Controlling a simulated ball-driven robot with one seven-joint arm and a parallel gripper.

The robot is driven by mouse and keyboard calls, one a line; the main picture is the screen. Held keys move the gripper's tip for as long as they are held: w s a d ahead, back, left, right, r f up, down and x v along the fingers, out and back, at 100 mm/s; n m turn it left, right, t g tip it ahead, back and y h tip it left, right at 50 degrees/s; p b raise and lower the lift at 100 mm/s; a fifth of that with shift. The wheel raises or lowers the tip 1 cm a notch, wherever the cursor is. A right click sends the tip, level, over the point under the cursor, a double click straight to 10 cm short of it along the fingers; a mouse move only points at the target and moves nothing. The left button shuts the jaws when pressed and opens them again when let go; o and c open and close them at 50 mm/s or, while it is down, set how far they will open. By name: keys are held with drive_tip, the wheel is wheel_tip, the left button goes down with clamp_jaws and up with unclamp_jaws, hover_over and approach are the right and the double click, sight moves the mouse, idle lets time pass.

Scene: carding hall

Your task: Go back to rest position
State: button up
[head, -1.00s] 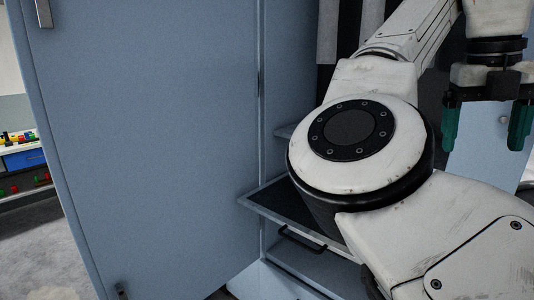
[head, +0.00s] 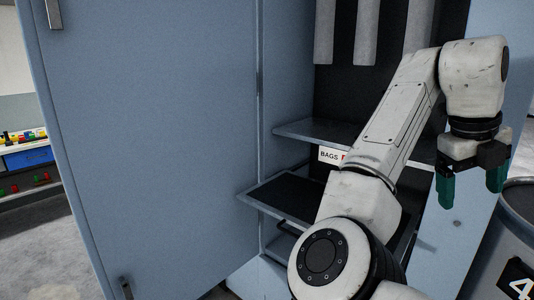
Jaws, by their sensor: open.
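My gripper (head: 470,188) hangs at the right of the head view with its teal fingers pointing down. The fingers stand apart with nothing between them, so it is open and empty. My white arm (head: 402,110) is bent and rises from the bottom middle to the upper right. It hides part of the blue cabinet (head: 285,88) and its shelves behind it.
A large blue cabinet door (head: 150,150) stands open at left. A dark pull-out shelf (head: 285,198) juts from the cabinet near my arm, below a fixed shelf (head: 305,128) and a "BAGS" label (head: 328,155). A grey drum (head: 515,215) marked 4 stands at right. A shelf with a blue bin (head: 28,158) is far left.

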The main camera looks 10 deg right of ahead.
drive_tip(key=s+d+f+n+t+h, duration=0.1)
drive_tip(key=s+f+n, duration=0.2)
drive_tip(key=f+n, duration=0.9)
drive_tip(key=s+d+f+n+t+h, duration=0.1)
drive_tip(key=s+f+n+h, duration=0.15)
drive_tip(key=f+n, duration=0.85)
drive_tip(key=s+a+f+n+y, duration=0.3)
drive_tip(key=s+a+f+n, duration=0.4)
drive_tip(key=s+f, duration=0.3)
drive_tip(key=s+a+f+n+g+y, duration=0.1)
drive_tip(key=s+a+f+n+y, duration=0.2)
drive_tip(key=s+a+f+n, duration=0.4)
drive_tip(key=s+a+f, duration=0.3)
drive_tip(key=s+f, duration=0.1)
drive_tip(key=f, duration=0.1)
drive_tip(key=shift+f+y, duration=0.35)
